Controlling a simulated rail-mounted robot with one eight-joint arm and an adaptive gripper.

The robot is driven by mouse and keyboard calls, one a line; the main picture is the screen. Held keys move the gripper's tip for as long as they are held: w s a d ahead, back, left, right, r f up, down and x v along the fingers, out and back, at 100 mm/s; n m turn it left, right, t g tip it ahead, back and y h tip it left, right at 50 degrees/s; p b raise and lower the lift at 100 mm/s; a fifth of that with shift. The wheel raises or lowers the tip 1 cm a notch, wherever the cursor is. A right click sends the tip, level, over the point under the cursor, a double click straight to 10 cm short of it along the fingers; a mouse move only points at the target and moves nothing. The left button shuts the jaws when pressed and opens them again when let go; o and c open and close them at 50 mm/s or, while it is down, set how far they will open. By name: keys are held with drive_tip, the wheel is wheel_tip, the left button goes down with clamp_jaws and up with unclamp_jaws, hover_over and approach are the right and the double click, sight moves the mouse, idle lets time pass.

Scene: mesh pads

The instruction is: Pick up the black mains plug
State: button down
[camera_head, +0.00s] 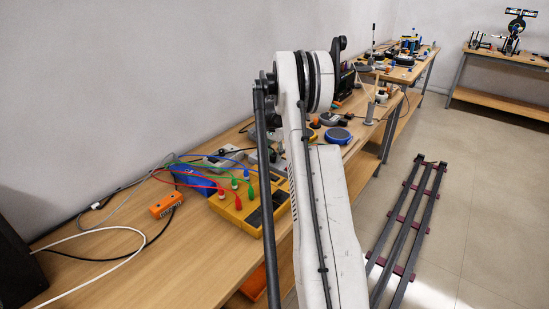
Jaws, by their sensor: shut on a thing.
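I cannot make out the black mains plug in the head view; my arm hides part of the bench, and small dark items there are hard to tell apart. A black cable and a white cable (95,233) lie at the bench's near left. My gripper does not show; my large white arm rises through the middle of the view and blocks what is behind it.
The wooden bench (150,270) runs along the left wall. On it are a yellow instrument (229,212) with coloured leads, an orange block (165,204), a blue box (190,181) and a blue disc (339,135). Dark rails (405,220) lie on the floor at right.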

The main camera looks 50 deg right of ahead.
sight(272, 155)
drive_tip(key=r, duration=0.2)
drive_tip(key=a+r, duration=0.1)
drive_tip(key=r, duration=0.1)
drive_tip(key=shift+w+r, duration=0.15)
drive_tip(key=shift+r, duration=0.1)
drive_tip(key=w+a+r, duration=0.2)
drive_tip(key=a+r, duration=0.8)
drive_tip(key=shift+w+a+r+p, duration=0.15)
drive_tip(key=shift+a+p, duration=0.05)
drive_tip(key=shift+p, duration=0.25)
idle(0.5)
wheel_tip(272, 155, up, 3)
drive_tip(key=shift+p, duration=0.55)
